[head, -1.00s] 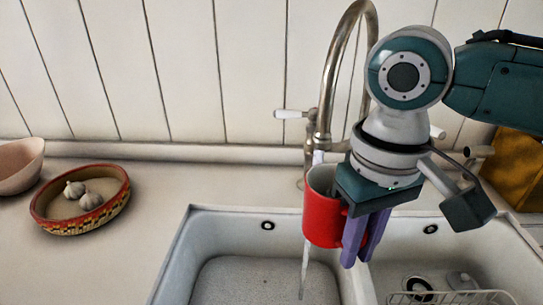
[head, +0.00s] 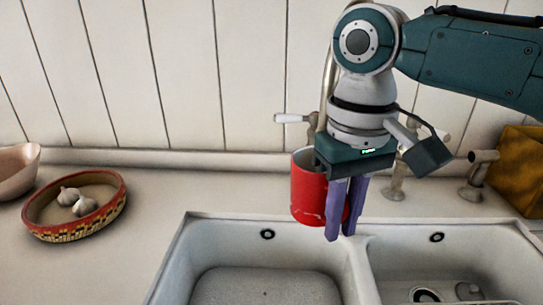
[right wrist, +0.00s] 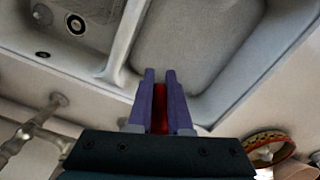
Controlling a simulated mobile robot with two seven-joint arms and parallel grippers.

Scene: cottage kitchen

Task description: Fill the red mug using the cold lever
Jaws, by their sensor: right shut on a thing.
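The red mug (head: 306,192) is upright in the head view, in front of the tap and over the sink's back rim. My right gripper (head: 341,236) is shut on its handle side. In the right wrist view, a strip of red mug (right wrist: 160,108) shows between the purple fingers of my right gripper (right wrist: 160,74). The mug's contents cannot be made out. The tap spout (head: 328,75) is mostly hidden behind my right arm. A white-handled lever (head: 292,118) stands left of the tap. No water stream is visible. My left gripper is not in view.
The double sink (head: 205,235) lies below and in front of the mug, with a divider between its basins. A patterned bowl (head: 75,232) with garlic stands on the counter at left, beside a pink bowl (head: 15,172). A yellow-brown object (head: 522,165) stands at right.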

